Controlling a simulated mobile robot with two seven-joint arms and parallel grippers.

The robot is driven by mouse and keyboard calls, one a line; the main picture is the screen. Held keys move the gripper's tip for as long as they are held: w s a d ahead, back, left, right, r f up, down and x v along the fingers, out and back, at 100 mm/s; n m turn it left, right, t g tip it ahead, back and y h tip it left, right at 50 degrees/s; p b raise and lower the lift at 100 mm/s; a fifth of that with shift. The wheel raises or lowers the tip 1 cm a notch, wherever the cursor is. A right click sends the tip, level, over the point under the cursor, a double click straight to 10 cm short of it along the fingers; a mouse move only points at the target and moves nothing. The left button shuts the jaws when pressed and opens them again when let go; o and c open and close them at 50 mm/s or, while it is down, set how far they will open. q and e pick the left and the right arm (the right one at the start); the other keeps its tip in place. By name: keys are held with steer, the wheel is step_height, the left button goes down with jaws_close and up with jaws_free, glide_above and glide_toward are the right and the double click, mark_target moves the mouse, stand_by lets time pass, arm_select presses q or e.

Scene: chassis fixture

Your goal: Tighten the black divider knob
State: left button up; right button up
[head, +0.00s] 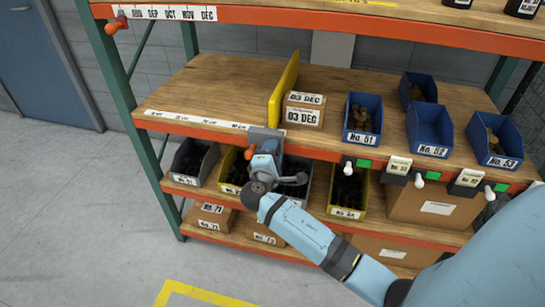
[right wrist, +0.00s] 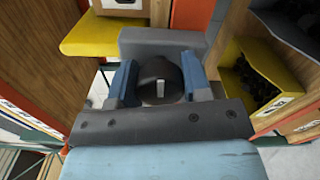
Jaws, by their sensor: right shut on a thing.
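The black divider knob (right wrist: 160,85) shows in the right wrist view as a round dark knob with a small white mark on its face. My right gripper (right wrist: 163,78) is shut on it, with a blue finger on each side. Behind the knob is a grey block (right wrist: 165,42), which shows in the head view (head: 264,133) at the shelf's front edge, by the near end of the yellow divider (head: 284,88). In the head view my right gripper (head: 266,150) is at that edge and hides the knob. My left gripper is not in view.
A cardboard box (head: 303,110) labelled 03 DEC stands right of the divider. Several blue bins, such as No. 51 (head: 361,138), stand further right. More bins and boxes fill the lower shelves. The shelf (head: 205,92) left of the divider is bare.

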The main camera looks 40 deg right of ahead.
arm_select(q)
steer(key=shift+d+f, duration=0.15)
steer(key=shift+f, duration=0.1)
arm_select(e)
steer(key=shift+m, duration=0.4)
steer(key=o, duration=0.6)
steer(key=shift+o, duration=0.2)
steer(key=shift+s+a, duration=0.3)
steer(key=shift+a, duration=0.1)
arm_select(q)
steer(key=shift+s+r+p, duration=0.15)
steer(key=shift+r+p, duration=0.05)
steer(key=shift+p, duration=0.45)
arm_select(e)
steer(key=v, duration=1.3)
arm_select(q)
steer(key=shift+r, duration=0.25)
arm_select(e)
steer(key=shift+d, duration=0.1)
